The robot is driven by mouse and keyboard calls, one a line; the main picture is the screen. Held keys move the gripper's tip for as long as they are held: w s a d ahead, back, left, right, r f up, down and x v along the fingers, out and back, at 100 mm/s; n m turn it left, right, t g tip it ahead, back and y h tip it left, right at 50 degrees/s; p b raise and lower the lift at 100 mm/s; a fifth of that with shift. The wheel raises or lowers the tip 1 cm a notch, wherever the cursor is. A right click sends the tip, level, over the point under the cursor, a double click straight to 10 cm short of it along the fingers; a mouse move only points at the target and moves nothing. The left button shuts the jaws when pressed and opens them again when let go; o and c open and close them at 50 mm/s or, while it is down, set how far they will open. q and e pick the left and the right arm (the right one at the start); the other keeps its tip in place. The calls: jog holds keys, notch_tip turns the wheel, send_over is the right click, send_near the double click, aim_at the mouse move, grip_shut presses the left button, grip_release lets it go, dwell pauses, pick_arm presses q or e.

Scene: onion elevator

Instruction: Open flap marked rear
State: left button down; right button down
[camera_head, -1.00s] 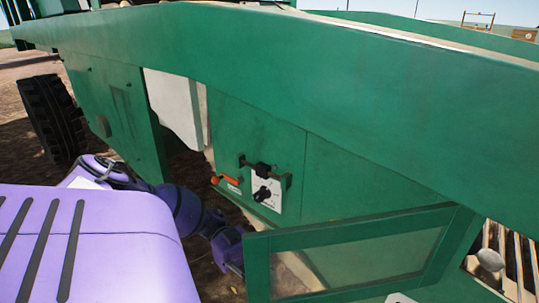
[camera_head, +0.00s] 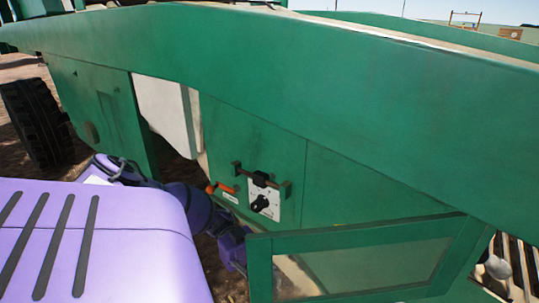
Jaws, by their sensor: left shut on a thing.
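A green framed flap (camera_head: 355,238) with a see-through panel stands out from the side of the big green machine (camera_head: 300,90), at the lower right. I cannot read any "rear" marking on it. My left arm comes in from the left, behind my purple body. My left gripper (camera_head: 236,250) is at the flap's left edge and shut on it. The fingertips are partly hidden behind the flap's frame. My right gripper is not in view.
A white control plate with a black knob (camera_head: 262,203) and black bracket sits on the machine's side, with an orange handle (camera_head: 222,187) to its left. A black wheel (camera_head: 38,122) stands at far left. Slats (camera_head: 515,265) and a rounded grey knob (camera_head: 497,267) show at lower right.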

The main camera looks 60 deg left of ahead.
pick_arm(q)
jog(key=shift+s+a+f, duration=0.1)
jog(key=shift+s+a, duration=0.05)
jog(key=shift+s, duration=0.25)
jog(key=c, duration=2)
grip_release()
jog(key=o, duration=0.3)
jog(key=shift+s+a, duration=0.15)
jog(key=shift+w, duration=0.2)
jog(key=a, duration=0.7)
jog(key=shift+s+a, duration=0.15)
jog(key=shift+s, duration=0.2)
